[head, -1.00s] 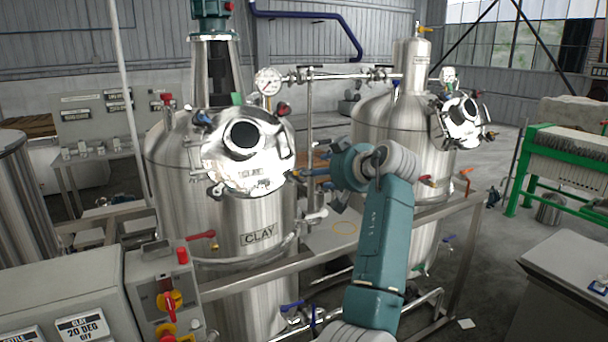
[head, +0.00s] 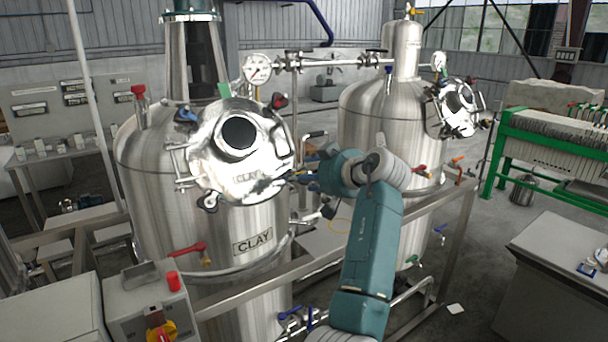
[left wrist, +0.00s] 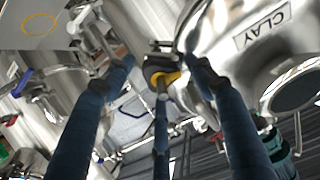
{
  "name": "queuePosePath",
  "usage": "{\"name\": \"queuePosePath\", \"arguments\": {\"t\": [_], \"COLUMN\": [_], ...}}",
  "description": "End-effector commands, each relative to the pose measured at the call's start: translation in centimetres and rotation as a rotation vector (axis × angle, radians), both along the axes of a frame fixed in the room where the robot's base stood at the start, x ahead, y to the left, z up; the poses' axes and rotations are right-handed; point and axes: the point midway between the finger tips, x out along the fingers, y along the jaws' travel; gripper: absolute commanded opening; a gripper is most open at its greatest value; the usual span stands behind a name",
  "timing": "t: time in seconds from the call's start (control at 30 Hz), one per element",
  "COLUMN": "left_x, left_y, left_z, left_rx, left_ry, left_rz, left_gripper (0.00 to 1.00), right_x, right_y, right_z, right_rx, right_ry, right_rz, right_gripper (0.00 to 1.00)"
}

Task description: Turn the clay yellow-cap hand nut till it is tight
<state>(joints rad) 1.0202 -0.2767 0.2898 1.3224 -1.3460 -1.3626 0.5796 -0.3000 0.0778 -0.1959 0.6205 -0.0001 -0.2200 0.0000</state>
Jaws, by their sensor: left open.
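The clay tank (head: 170,230) is a steel vessel with a CLAY plate (head: 252,242) and a round shiny manway cover (head: 215,165). In the left wrist view the yellow-cap hand nut (left wrist: 166,79) sits at the cover's edge, its yellow cap partly covered by my middle finger. My left gripper (left wrist: 160,70) is open, with its blue fingers spread on both sides of the nut; I cannot tell whether any finger touches it. In the head view my left gripper (head: 302,177) points left at the cover's right edge, where the nut is mostly hidden. My right gripper is not in view.
Other nuts on the cover have green (head: 223,91), red (head: 278,101) and blue (head: 186,114) caps. A second tank (head: 375,125) stands behind my arm. A steel frame rail (head: 330,258) runs in front of the tanks. A control box (head: 150,305) is at lower left.

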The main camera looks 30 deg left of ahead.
Motion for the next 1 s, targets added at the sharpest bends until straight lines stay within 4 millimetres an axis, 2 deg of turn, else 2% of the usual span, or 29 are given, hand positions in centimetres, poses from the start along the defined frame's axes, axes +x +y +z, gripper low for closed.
{"name": "queuePosePath", "arguments": {"t": [0.07,0.3,0.57,0.8,1.0], "left_x": [0.01,0.01,-0.01,-0.08,-0.05], "left_y": [-0.02,0.01,0.11,0.2,0.19], "left_z": [-0.02,0.01,0.0,0.2,0.26], "left_rx": [0.0,0.0,0.009,0.074,0.096], "left_ry": [0.0,0.0,0.016,0.169,0.22], "left_rz": [0.0,0.0,-0.011,-0.114,-0.149], "left_gripper": [0.55,0.11,0.1,0.1,0.1], "right_x": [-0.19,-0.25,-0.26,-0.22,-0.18], "right_y": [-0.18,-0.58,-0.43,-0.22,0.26], "right_z": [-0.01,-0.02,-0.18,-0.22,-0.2], "right_rx": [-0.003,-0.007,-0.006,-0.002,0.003], "right_ry": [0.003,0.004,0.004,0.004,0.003], "right_rz": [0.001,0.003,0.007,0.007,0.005], "right_gripper": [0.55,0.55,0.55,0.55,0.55]}}
